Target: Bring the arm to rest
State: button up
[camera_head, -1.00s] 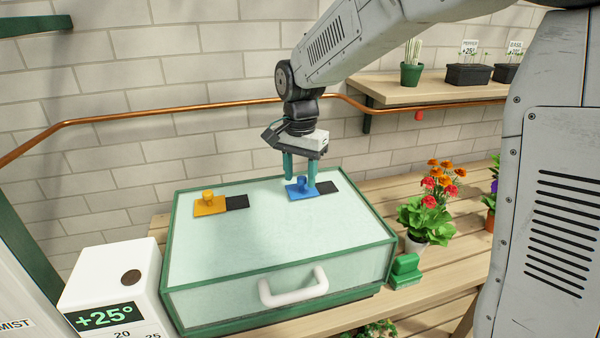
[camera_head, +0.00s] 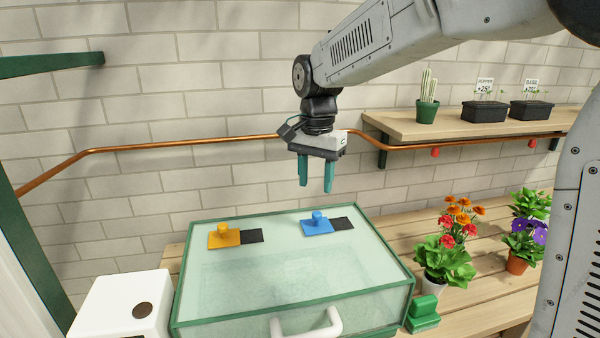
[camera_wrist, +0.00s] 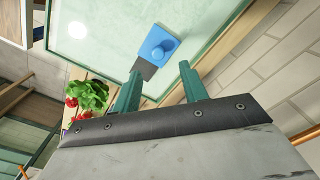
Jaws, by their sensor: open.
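My gripper (camera_head: 316,186) hangs fingers down in the air above the back of a glass-topped green case, open and empty. Its two teal fingers also show in the wrist view (camera_wrist: 158,85), apart, with nothing between them. Below it a blue slider with a round knob (camera_head: 317,222) lies on the glass lid, next to a dark square opening (camera_head: 342,223). The blue slider also shows in the wrist view (camera_wrist: 158,47), beyond the fingertips and clear of them.
A yellow slider (camera_head: 224,236) lies left on the lid (camera_head: 290,262). A white handle (camera_head: 306,325) is at the case's front. Potted flowers (camera_head: 445,262) and a green block (camera_head: 422,314) stand right. A copper pipe (camera_head: 210,140) and a shelf (camera_head: 445,126) with pots run along the wall.

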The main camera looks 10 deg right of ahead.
jog(key=shift+f+n, duration=0.1)
jog(key=shift+n, duration=0.3)
jog(key=s+d+f+n, duration=0.1)
jog(key=s+d+n, duration=0.1)
jog(key=s, duration=0.8)
jog(key=s+d+f+n+t, duration=0.1)
jog(key=s+d+n, duration=0.2)
jog(key=s, duration=0.7)
jog(key=s+d+n, duration=0.3)
jog(key=s+d, duration=0.1)
jog(key=s, duration=0.6)
jog(key=shift+s+d+f, duration=0.2)
jog(key=shift+d+f, duration=0.05)
jog(key=shift+f, duration=0.15)
